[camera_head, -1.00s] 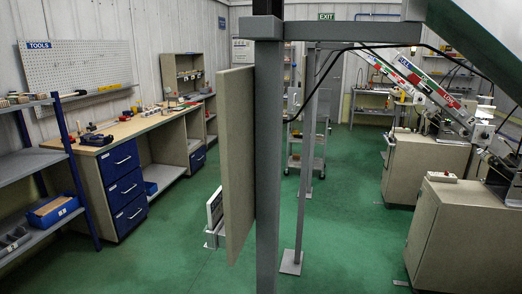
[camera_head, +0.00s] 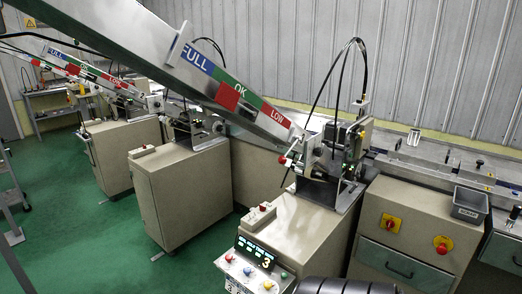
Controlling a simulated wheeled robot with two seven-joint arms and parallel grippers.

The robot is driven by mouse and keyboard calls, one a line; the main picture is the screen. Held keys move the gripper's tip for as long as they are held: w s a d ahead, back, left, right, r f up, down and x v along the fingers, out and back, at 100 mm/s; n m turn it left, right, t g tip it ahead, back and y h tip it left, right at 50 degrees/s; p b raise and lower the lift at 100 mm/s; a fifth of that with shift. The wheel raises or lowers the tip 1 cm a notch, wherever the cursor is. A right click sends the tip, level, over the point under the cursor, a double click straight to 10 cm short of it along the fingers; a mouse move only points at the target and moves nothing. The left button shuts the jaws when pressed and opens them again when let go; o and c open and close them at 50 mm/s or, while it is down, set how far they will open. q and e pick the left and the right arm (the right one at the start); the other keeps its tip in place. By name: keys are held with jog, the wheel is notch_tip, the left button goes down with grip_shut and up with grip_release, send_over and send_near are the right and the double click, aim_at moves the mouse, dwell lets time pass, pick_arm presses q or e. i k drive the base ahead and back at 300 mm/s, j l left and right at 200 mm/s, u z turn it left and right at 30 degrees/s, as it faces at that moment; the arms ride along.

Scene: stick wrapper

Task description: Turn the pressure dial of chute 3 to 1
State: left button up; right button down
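A large sloping metal chute (camera_head: 150,50) with a FULL, OK and LOW strip (camera_head: 238,90) comes down from the upper left to a feeder unit (camera_head: 330,165) on a beige cabinet (camera_head: 300,232). A control panel (camera_head: 252,270) at the bottom centre has a lit green display, a large 3 and coloured knobs or buttons. I cannot tell which small part is the pressure dial, nor its setting. Other chutes (camera_head: 85,70) stand farther left. Neither of my grippers is in view.
More beige cabinets (camera_head: 180,195) stand in a row to the left. Green floor (camera_head: 70,215) is clear at the left.

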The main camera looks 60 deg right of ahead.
aim_at(318, 151)
jog(key=z, duration=1)
jog(key=k+z, duration=0.1)
jog(key=z, duration=0.4)
jog(key=j+z, duration=0.1)
jog(key=z, duration=0.9)
jog(key=k+l, duration=0.05)
